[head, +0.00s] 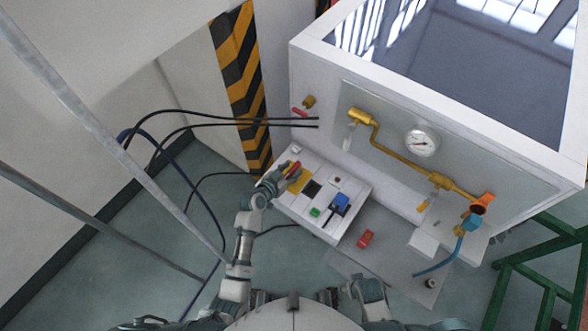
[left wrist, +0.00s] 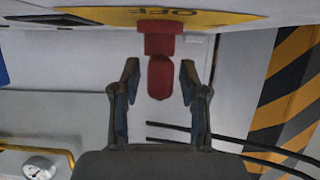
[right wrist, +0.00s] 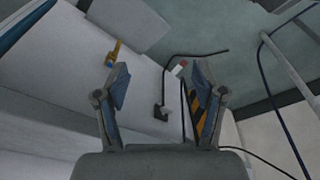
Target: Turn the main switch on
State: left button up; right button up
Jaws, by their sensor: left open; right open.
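The main switch, a red knob (left wrist: 160,76) on a yellow plate (left wrist: 200,18) marked OFF, is centred in the left wrist view. In the head view the red knob (head: 293,168) and yellow plate (head: 302,181) sit on the white control box (head: 335,184). My left gripper (left wrist: 159,70) is open, with one finger on each side of the knob's end and visible gaps between. It also shows over the box's left part in the head view (head: 284,174). My right gripper (right wrist: 158,78) is open and empty in the right wrist view.
The box also carries a green button (head: 315,211) and a blue part (head: 340,203). A red part (head: 365,239) lies to its lower right. Behind stands the white generator housing with a gauge (head: 421,141) and yellow pipe (head: 400,162). Black cables (head: 215,124) run left; metal bars (head: 100,127) cross the left side.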

pick_arm(q)
jog(key=shift+w+a+f, duration=0.1)
jog(key=shift+w+a, duration=0.1)
jog(key=shift+a, duration=0.3)
jog(key=shift+d, duration=1.2)
grip_shut()
jog(key=shift+a+f, duration=0.15)
jog(key=shift+a, duration=0.35)
jog(key=m+g+h+b, duration=0.2)
jog(key=b, duration=0.1)
jog(key=shift+d+f+m, duration=0.1)
jog(key=shift+f+m, duration=0.05)
jog(key=shift+m, duration=0.25)
jog(key=shift+h, duration=0.3)
grip_release()
jog(key=shift+s+r, duration=0.1)
jog(key=shift+r, duration=0.1)
jog(key=shift+a+r, duration=0.1)
jog(key=shift+a, duration=0.15)
pick_arm(e)
notch_tip(320, 180, up, 8)
jog(key=t, duration=0.1)
jog(key=shift+w+a, duration=0.2)
jog(key=shift+w, duration=0.2)
